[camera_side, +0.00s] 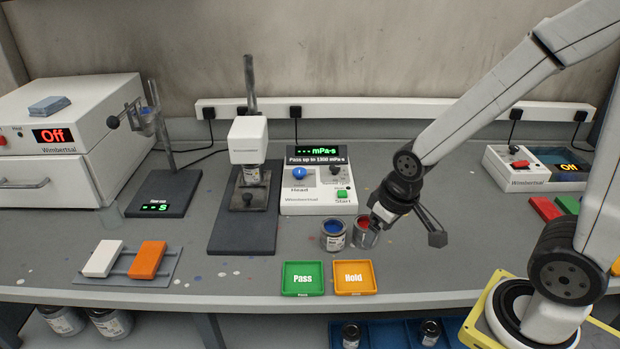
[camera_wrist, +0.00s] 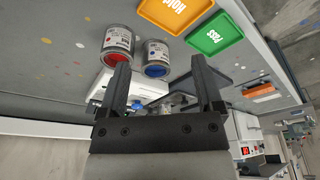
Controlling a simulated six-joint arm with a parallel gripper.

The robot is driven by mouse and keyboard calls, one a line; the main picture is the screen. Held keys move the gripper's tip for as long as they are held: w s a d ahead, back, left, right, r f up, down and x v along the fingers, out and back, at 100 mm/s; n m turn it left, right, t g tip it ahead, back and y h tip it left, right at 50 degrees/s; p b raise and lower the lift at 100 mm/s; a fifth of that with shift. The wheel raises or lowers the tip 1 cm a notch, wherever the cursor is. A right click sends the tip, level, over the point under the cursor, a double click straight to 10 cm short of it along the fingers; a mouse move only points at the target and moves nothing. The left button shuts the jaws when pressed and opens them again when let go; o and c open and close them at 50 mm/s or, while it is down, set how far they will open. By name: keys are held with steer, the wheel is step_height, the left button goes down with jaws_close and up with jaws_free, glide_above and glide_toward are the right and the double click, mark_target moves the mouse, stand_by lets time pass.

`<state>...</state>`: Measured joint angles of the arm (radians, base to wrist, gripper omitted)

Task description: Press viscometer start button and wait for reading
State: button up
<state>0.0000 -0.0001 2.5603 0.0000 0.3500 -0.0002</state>
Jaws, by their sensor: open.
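The viscometer control box (camera_side: 300,207) stands mid-bench in the side view. Its green display (camera_side: 322,150) shows dashes and "mPa·s" above "Pass up to 1300 mPa·s". The green start button (camera_side: 342,194) is at its lower right, and a blue head knob (camera_side: 299,174) is at the left. My gripper (camera_side: 407,229) is open and empty, right of the box and apart from the button, close to the red paint can (camera_side: 366,236). In the wrist view my gripper (camera_wrist: 161,65) has its jaws spread; they partly hide the box.
A blue paint can (camera_side: 333,235) stands beside the red one, in front of the box. Green Pass (camera_side: 303,291) and orange Hold (camera_side: 354,290) trays lie nearer the front edge. A white oven reading "Off" (camera_side: 53,135) is at left. A device (camera_side: 515,180) stands at right.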

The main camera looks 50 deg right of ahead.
stand_by(0.3)
jaws_close()
stand_by(1.6)
